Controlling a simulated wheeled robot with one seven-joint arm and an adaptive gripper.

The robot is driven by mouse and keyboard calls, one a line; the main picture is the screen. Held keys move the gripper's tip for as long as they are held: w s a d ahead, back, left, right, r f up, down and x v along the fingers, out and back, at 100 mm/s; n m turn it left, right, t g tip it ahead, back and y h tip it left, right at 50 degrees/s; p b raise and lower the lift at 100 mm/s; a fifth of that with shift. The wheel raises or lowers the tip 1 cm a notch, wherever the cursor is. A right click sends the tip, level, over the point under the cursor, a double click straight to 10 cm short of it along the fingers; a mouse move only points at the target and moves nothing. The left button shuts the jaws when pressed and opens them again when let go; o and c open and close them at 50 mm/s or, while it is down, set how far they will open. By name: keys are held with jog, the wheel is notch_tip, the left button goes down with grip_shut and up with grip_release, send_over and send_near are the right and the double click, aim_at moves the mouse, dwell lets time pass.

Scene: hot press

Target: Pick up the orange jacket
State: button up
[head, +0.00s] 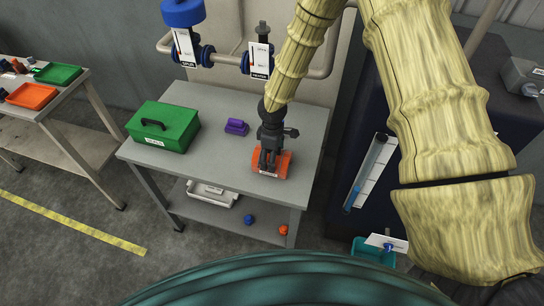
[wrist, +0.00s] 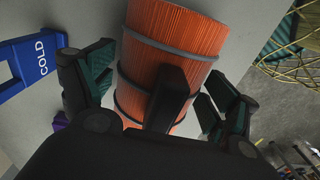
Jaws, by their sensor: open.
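The orange jacket (head: 283,164) lies on the grey table (head: 215,165), near its front right edge. In the wrist view the jacket (wrist: 172,35) is a ribbed orange half-round shell with dark bands across it. My gripper (head: 268,161) is directly above it, pointing down, and hides part of it in the head view. In the wrist view my gripper (wrist: 155,85) is open, with teal-padded fingers on the left and right sides of the jacket. A dark upright part stands in front of the jacket's middle. I cannot tell whether any finger touches the jacket.
A green toolbox (head: 163,127) and a purple block (head: 236,127) stand on the same table. A blue piece marked COLD (wrist: 35,65) is left of the jacket in the wrist view. Pipes with valves (head: 225,55) run behind. A dark cabinet (head: 365,130) stands right.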

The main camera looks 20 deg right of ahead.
jog(key=c, duration=0.8)
jog(key=shift+r, duration=0.1)
jog(key=shift+r+b, duration=1.1)
jog(key=shift+r, duration=0.35)
jog(key=s+a+b, duration=0.2)
jog(key=s, duration=0.2)
jog(key=s+a+r+b, duration=0.1)
jog(key=s+a+b, duration=0.1)
jog(key=s, duration=0.3)
jog(key=s+a+r+b, duration=0.1)
jog(key=s+a+b, duration=0.1)
jog(key=s+a, duration=0.2)
jog(key=shift+s, duration=0.5)
